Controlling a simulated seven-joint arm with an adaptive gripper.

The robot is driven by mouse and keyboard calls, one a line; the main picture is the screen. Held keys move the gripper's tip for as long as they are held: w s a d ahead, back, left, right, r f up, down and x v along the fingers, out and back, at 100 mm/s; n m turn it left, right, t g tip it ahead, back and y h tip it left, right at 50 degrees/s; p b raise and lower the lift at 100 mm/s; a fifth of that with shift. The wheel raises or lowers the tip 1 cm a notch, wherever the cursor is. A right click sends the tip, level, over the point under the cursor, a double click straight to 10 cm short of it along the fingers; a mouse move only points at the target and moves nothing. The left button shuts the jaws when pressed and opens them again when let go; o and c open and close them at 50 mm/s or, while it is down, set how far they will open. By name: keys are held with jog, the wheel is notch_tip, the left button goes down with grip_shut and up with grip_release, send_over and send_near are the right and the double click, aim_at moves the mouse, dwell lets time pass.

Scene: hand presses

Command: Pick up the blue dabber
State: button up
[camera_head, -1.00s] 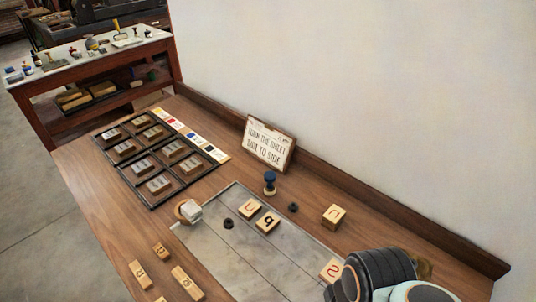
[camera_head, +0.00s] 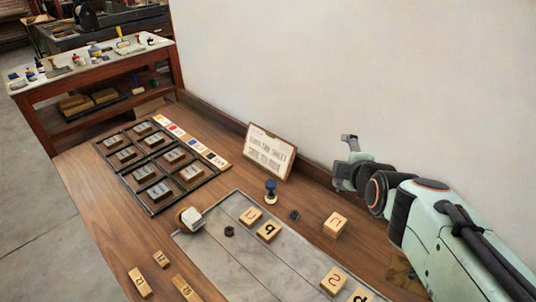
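The blue dabber (camera_head: 271,190) stands upright on the wooden table, just in front of the propped sign. My gripper (camera_head: 344,158) is in the head view, to the right of the dabber and above the back of the table. It is apart from the dabber and nothing shows in it. Its fingers are small and seen at an angle, so I cannot tell how far apart they are.
The propped sign (camera_head: 268,152) stands close behind the dabber. A wooden letter block (camera_head: 335,225) and a small dark ring (camera_head: 294,215) lie to its right. More letter blocks rest on the grey slab (camera_head: 225,262). A black divided tray (camera_head: 150,208) lies to the left.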

jog(key=w+d+f+n+t+h, duration=0.25)
jog(key=w+n, duration=0.25)
jog(key=w, duration=0.4)
jog(key=n+y, duration=0.3)
jog(key=n, duration=1)
send_over(271, 185)
jog(key=s+d, duration=0.3)
jog(key=d, duration=0.2)
notch_tip(271, 185, down, 18)
jog(key=f, duration=0.1)
jog(key=a+f+n, duration=0.1)
jog(key=f, duration=0.1)
jog(key=s+a+f, duration=0.1)
jog(key=a+f, duration=0.1)
jog(key=s+a+f+n, duration=0.1)
jog(key=f, duration=0.1)
jog(key=shift+a+n+g, duration=0.2)
jog(key=shift+n+g, duration=0.1)
jog(key=shift+g, duration=0.05)
jog(key=shift+w+a, duration=0.2)
jog(key=shift+w, duration=0.1)
jog(key=shift+x, duration=3)
jog(key=shift+f, duration=0.1)
jog(key=c, duration=1.3)
